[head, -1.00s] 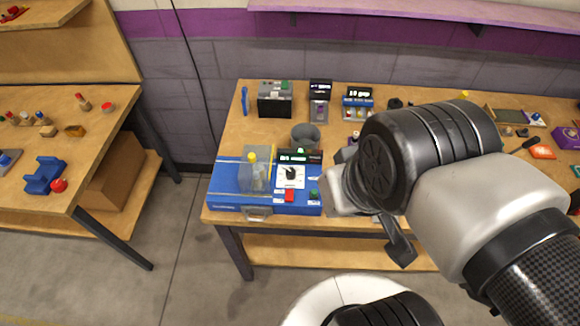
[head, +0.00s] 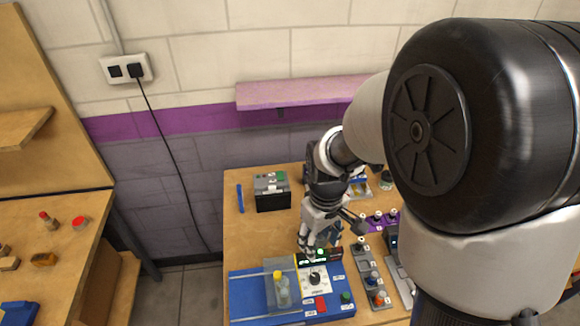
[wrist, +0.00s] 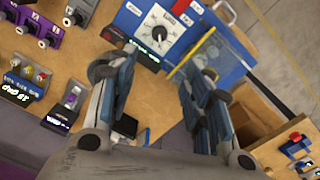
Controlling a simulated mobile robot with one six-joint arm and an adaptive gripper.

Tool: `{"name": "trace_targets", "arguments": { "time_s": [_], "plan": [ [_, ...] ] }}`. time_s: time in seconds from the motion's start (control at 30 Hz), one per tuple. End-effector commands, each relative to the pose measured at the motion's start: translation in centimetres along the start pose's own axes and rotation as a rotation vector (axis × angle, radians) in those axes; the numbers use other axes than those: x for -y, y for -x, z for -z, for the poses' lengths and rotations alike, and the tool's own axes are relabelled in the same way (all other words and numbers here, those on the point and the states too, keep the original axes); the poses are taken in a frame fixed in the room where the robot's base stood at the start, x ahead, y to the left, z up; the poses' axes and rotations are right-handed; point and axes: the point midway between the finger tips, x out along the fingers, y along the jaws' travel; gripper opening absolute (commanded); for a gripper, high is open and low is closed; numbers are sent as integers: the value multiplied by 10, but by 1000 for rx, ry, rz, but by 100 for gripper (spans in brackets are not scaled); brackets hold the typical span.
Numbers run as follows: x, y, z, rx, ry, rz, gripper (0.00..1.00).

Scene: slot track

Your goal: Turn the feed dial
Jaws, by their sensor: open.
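The dial (head: 315,279) is a black knob on a white plate on top of a blue machine (head: 247,306). In the wrist view the dial (wrist: 164,32) shows near the top, with its white plate and printed marks in clear sight. My gripper (head: 317,250) is at the machine's back edge, just behind the dial and the small green-lit display. In the wrist view my gripper (wrist: 158,72) is open, its two fingers well apart with nothing between them. The dial lies beyond the fingertips, apart from them.
A clear guard (head: 280,285) with a yellow-topped part inside stands left of the dial. A red button (head: 321,304) and a green button (head: 346,297) sit in front. Small modules with knobs (head: 375,285) stand close on the right.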

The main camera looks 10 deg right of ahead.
Motion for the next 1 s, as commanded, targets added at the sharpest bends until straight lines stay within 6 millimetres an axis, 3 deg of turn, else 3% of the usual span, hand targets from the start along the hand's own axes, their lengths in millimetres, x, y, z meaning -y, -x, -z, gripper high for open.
{"name": "trace_targets", "arguments": {
  "time_s": [0.27, 0.8, 1.0],
  "plan": [
    [-1, -29, 1, 11, 10, 5, 46],
    [0, -144, 0, 11, 9, 5, 46],
    [0, -170, 0, 9, 8, 4, 46]
  ]
}}
